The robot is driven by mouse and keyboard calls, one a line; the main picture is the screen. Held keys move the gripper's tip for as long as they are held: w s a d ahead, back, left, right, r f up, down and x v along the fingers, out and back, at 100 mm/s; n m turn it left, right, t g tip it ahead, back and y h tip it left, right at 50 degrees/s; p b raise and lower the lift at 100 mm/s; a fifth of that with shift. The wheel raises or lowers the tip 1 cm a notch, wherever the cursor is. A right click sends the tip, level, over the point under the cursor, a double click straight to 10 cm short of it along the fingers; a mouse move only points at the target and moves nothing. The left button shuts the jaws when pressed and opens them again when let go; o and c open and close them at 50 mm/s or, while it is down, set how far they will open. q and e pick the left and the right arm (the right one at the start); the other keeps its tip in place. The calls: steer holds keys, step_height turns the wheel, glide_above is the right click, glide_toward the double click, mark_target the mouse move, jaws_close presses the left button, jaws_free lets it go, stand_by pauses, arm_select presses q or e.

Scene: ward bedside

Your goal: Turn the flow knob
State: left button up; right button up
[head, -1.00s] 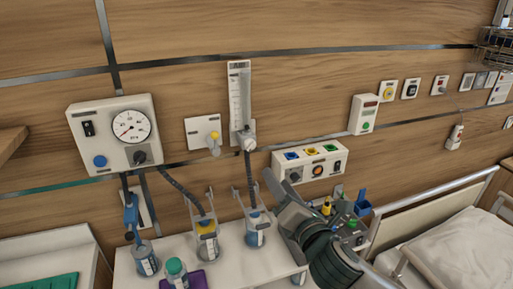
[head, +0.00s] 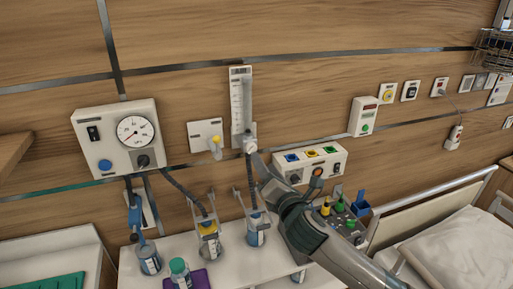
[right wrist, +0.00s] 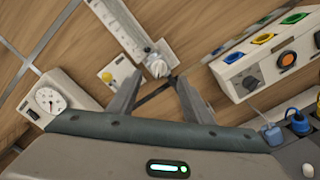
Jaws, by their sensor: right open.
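The flowmeter (head: 240,100) is a tall clear tube on a white plate on the wooden wall. Its pale round flow knob (head: 250,145) sits at the lower end. In the right wrist view the knob (right wrist: 157,68) shows just beyond the fingertips, roughly centred between them. My right gripper (head: 284,172) is below and to the right of the knob, with its fingers pointing up at the wall. In the right wrist view the gripper (right wrist: 160,83) is open with nothing between its fingers; I cannot tell any contact with the knob. My left gripper is out of view.
A gauge box (head: 120,137) and a yellow-knobbed outlet (head: 206,134) are left of the flowmeter. A socket box (head: 308,163) is close on the right. Bottles with hoses stand on the white counter (head: 215,272) below. A bed (head: 440,250) is at right.

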mark_target(255, 149)
steer(key=p+x, duration=0.2)
steer(key=x, duration=0.4)
steer(key=shift+r, duration=0.1)
steer(key=shift+x, duration=0.95)
steer(key=c, duration=1)
steer(key=shift+c, duration=0.2)
